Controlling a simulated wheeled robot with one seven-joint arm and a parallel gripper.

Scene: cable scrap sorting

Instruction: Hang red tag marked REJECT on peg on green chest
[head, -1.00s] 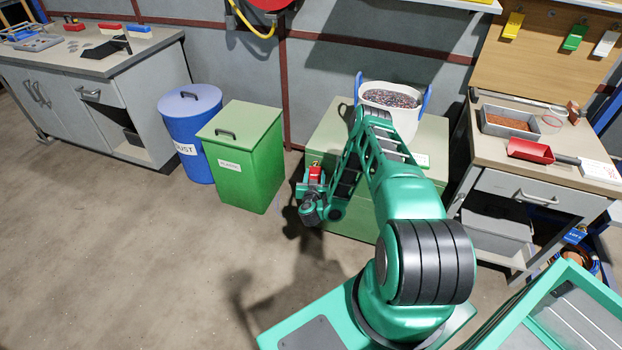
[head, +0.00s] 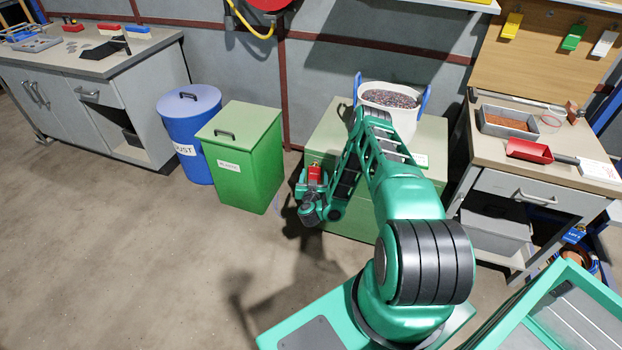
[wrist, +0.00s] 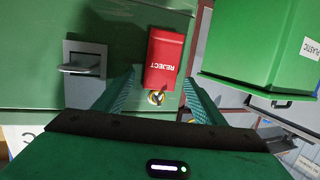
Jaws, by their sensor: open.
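The red tag (wrist: 165,58) marked REJECT shows upside down in the wrist view, against the face of the green chest (wrist: 30,75). A brass-coloured piece (wrist: 157,97) is at the tag's eyelet end; I cannot clearly tell peg from ring there. The tag appears to hang from it. My gripper (wrist: 158,88) is open, its two green fingers on either side of the tag's eyelet end with gaps to both. In the head view the red tag (head: 314,175) shows small at my gripper (head: 309,185), in front of the chest (head: 350,225). My arm hides part of the chest.
A grey latch (wrist: 85,58) is on the chest face beside the tag. A white tub (head: 392,105) stands on the chest. A green plastic bin (head: 243,165) and a blue drum (head: 188,130) stand to the left. The floor in front is clear.

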